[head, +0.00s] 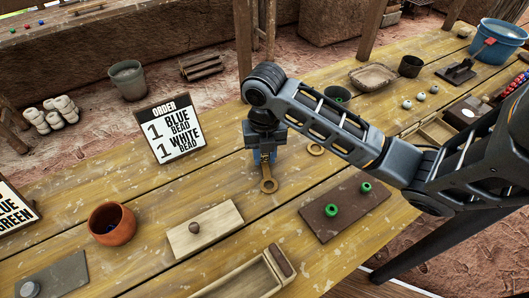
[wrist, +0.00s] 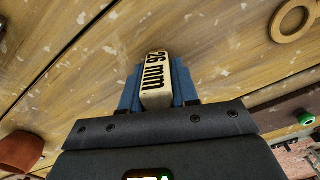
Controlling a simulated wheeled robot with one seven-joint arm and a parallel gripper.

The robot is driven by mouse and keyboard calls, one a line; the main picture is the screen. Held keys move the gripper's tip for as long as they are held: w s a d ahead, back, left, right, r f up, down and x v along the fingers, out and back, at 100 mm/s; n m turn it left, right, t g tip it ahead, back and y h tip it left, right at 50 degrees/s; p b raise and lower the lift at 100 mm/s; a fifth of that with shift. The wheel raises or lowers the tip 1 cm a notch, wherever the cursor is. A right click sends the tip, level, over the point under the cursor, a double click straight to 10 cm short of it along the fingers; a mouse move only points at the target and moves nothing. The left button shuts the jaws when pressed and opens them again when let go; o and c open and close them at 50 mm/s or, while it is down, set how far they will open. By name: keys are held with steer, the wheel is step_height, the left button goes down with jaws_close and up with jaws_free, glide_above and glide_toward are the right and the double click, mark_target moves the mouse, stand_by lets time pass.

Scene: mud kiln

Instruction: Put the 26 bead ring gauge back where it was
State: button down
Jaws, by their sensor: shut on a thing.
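The 26 bead ring gauge (head: 267,184) is wooden, with a ring at its lower end in the head view. Its pale block marked "26 mm" (wrist: 156,82) sits between the blue fingers of my gripper (wrist: 157,88). My gripper (head: 264,158) points down over the middle of the table and is shut on the gauge. Another wooden ring (head: 315,148) lies to the right, partly behind my arm; it also shows at the upper right of the wrist view (wrist: 293,19). I cannot tell whether the held gauge touches the table.
An order sign (head: 176,130) stands behind left. A brown board (head: 345,208) with green beads lies front right. Table between lid and board is clear.

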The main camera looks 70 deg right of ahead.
steer(key=shift+f, duration=0.2)
steer(key=c, duration=0.8)
jaws_free()
steer(key=shift+c, duration=0.2)
steer(key=shift+r, duration=0.1)
